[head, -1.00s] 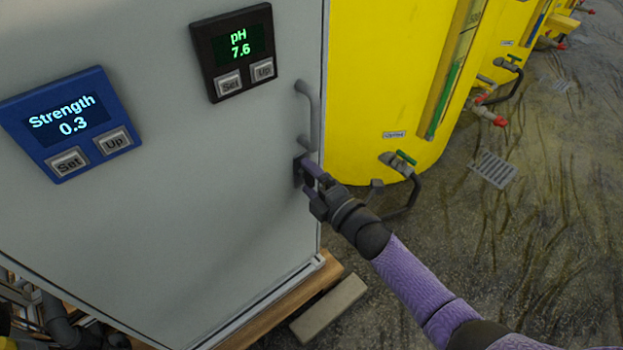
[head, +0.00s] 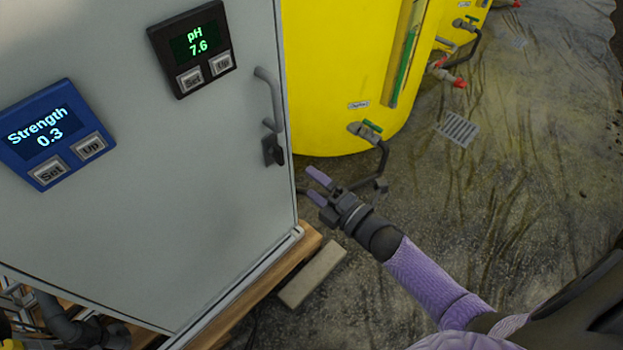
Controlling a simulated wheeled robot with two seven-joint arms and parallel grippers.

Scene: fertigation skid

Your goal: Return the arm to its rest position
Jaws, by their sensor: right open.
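My right gripper (head: 317,187) is open and empty, with its purple fingertips pointing up and left. It is apart from the grey cabinet (head: 190,170), just right of the cabinet's door edge. My right arm comes in from the lower right. The dark latch (head: 272,150) on the door sits up and left of the fingertips, below the grey door handle (head: 270,98). The door looks shut. My left gripper is not in view.
The cabinet carries a blue panel (head: 52,134) reading Strength 0.3 and a black panel (head: 191,46) reading pH 7.6. A yellow tank (head: 335,70) with a green-handled valve (head: 368,130) stands behind my gripper. A pale block (head: 312,275) lies beside the wooden base (head: 262,287).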

